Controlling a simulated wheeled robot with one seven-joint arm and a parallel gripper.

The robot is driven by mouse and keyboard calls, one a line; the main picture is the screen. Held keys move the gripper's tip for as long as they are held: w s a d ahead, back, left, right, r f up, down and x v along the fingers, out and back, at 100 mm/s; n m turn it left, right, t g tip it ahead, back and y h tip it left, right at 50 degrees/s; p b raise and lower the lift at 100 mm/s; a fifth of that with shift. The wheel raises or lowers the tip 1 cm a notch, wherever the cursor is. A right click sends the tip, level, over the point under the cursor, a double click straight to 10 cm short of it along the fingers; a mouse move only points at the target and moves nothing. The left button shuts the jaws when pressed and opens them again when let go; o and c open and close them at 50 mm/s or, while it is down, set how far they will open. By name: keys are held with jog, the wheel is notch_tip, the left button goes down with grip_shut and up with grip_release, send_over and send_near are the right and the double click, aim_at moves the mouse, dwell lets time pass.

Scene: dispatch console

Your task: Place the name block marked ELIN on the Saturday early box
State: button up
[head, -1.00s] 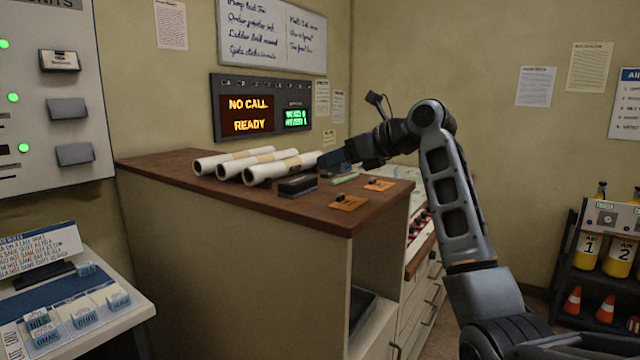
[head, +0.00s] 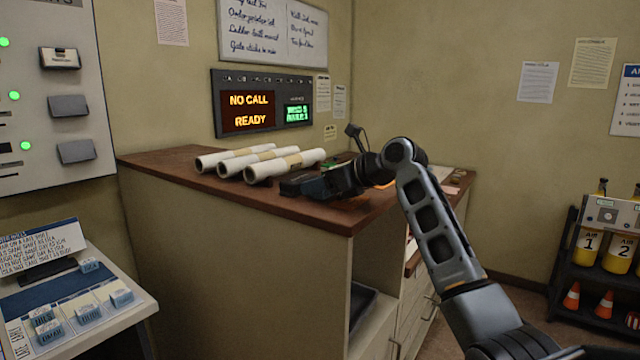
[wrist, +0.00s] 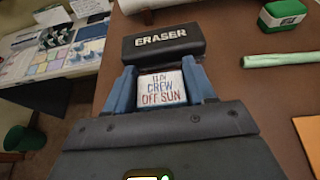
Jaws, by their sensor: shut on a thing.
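My gripper (wrist: 161,85) has its two blue fingers closed on a small white-faced block (wrist: 162,88) with blue and red lettering, partly readable as "CREW OFF SUN". In the head view my gripper (head: 308,188) is low over the wooden cabinet top, beside the black eraser. Pale blue name blocks, such as one at the front (head: 48,334) and one at the right (head: 121,298), stand on the sloped planning board (head: 70,350) at lower left. Their lettering is too small to read surely, so I cannot pick out ELIN. The Saturday early box cannot be told apart.
The eraser (wrist: 162,42) lies just beyond the fingertips. White paper rolls (head: 285,166) lie behind it on the cabinet top (head: 190,170). A green box (wrist: 283,14), a pale green stick (wrist: 276,60) and an orange card (wrist: 308,132) lie to the right.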

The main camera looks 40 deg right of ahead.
jog(key=o, duration=1)
jog(key=shift+f, duration=0.1)
